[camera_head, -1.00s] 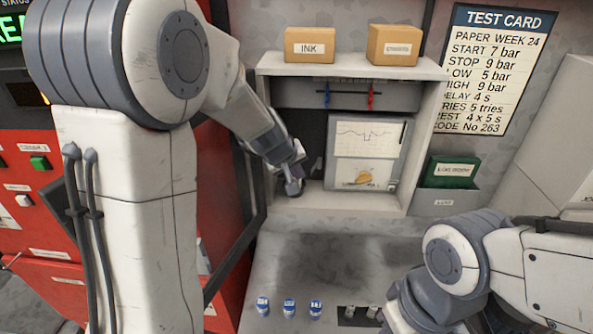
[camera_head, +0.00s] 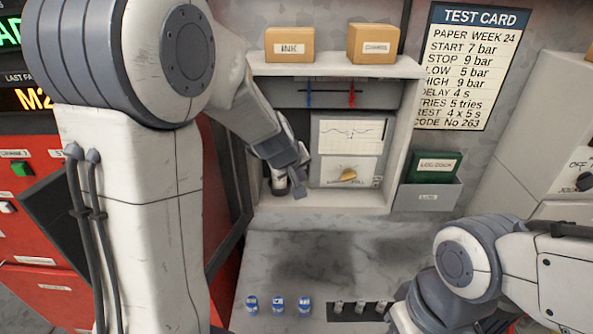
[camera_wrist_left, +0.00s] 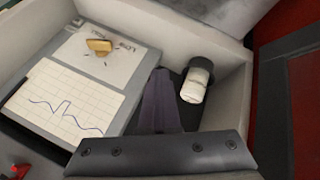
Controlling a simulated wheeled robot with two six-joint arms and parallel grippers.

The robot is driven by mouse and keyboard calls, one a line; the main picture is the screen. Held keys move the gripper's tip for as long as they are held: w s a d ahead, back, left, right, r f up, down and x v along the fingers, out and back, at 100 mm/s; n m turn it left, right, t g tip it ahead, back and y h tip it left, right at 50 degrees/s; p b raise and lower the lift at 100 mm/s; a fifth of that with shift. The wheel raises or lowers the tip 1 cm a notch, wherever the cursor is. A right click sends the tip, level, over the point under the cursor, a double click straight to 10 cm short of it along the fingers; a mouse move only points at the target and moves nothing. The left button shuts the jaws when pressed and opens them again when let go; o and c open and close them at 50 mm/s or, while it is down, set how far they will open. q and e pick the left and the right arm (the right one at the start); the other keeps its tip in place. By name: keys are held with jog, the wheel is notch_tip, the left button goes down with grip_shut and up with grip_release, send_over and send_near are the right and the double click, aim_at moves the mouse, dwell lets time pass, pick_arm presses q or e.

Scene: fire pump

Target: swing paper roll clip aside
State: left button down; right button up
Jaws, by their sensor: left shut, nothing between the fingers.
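A chart recorder (camera_head: 345,148) stands inside the open cabinet, with a traced paper strip and a panel below it. A brass-yellow tab (camera_head: 347,175) sits on that lower panel and looks like the paper roll clip; it also shows in the left wrist view (camera_wrist_left: 99,46). My left gripper (camera_head: 300,188) is in the cabinet, just left of the recorder and apart from the yellow tab. Its fingers (camera_wrist_left: 162,98) are shut and empty. A white roll (camera_wrist_left: 195,84) with a dark end stands beside them in the cabinet corner. My right gripper is out of frame.
The cabinet (camera_head: 405,150) has side walls and a top shelf with an INK box (camera_head: 290,45) and another box (camera_head: 373,44). Blue and red pens (camera_head: 351,94) hang above the recorder. A log holder (camera_head: 432,190) is at right.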

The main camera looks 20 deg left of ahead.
pick_arm(q)
jog(key=shift+w+d, duration=0.1)
jog(key=shift+d, duration=0.05)
jog(key=shift+d, duration=0.15)
jog(key=shift+d+r+p, duration=0.1)
jog(key=shift+d+p, duration=0.55)
jog(key=shift+d, duration=0.05)
